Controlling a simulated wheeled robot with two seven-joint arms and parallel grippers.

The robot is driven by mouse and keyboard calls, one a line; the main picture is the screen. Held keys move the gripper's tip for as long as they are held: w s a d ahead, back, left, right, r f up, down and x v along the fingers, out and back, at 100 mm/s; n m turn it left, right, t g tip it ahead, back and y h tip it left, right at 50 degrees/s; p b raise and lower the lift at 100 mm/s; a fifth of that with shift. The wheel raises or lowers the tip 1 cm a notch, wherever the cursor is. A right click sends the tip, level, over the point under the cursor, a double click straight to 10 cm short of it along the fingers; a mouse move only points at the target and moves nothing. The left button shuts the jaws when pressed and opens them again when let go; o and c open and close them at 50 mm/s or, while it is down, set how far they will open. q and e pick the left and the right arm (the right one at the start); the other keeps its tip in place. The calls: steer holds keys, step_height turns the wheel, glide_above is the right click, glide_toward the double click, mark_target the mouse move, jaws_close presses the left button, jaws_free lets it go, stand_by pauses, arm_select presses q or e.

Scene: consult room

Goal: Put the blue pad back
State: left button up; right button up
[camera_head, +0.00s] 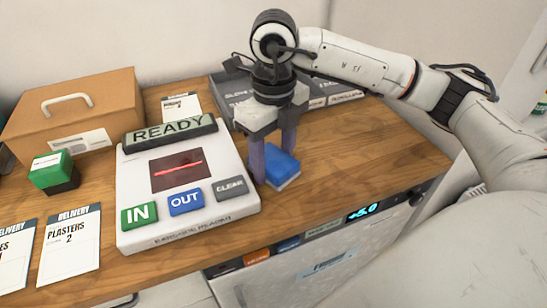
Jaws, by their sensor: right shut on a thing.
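The blue pad (284,169) is a small blue block with a pale lower edge. It is at the wooden counter top, just right of the white scanner console. My right gripper (272,166) points down and is shut on the pad, with one finger at its left side and the other behind it. The fingers hide part of the pad. I cannot tell whether the pad touches the wood. My left gripper is not in view.
The white console (238,207) has READY, IN, OUT and CLEAR labels. A brown case (105,100), a green-and-black block (52,168) and delivery cards (70,243) are at left. Grey glove boxes (228,88) stand behind my gripper. The counter's right side (365,150) is clear.

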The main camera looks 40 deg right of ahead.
mark_target(273, 158)
steer(key=shift+f, duration=0.2)
steer(key=o, duration=0.8)
steer(key=shift+r, duration=0.1)
steer(key=shift+c, duration=0.2)
step_height(273, 158, up, 12)
steer(key=p, duration=0.1)
steer(key=shift+r, duration=0.15)
